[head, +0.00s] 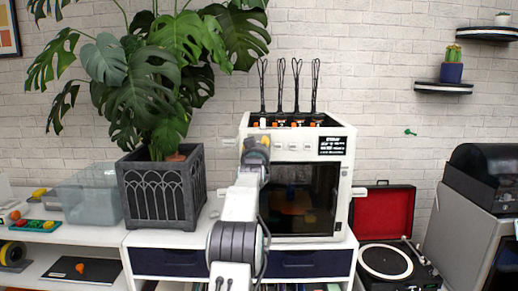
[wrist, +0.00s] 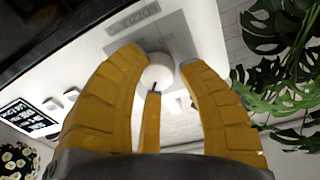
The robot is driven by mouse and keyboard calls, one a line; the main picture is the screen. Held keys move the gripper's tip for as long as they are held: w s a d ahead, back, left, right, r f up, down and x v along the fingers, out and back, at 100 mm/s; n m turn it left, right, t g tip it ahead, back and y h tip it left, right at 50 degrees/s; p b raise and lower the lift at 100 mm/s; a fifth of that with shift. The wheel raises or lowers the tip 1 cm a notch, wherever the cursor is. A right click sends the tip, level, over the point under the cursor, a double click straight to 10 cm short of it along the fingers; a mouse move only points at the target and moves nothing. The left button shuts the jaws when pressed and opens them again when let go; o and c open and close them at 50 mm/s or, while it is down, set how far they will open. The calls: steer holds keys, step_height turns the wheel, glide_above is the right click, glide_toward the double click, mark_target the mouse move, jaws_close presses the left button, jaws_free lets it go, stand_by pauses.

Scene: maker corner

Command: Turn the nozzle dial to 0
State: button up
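In the wrist view a round white dial (wrist: 159,72) with a short dark mark at its lower edge sits on the white front panel. My gripper (wrist: 162,65) has yellow fingers standing apart around the dial, one on each side and one below. No firm grip on the dial shows. In the head view my gripper (head: 257,146) is at the upper left front of the white machine (head: 346,175) and hides the dial there.
A leafy plant in a dark planter (head: 163,190) stands left of the machine. A record player (head: 386,258) with a red-lined lid is to the right. Small white buttons (head: 292,146) and a black display (head: 331,145) are on the panel right of my gripper.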

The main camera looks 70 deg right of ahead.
steer(key=o, duration=0.4)
steer(key=shift+f, duration=0.15)
steer(key=shift+a, duration=0.1)
steer(key=v, duration=1.1)
steer(key=shift+a, duration=0.3)
steer(key=shift+s, duration=0.15)
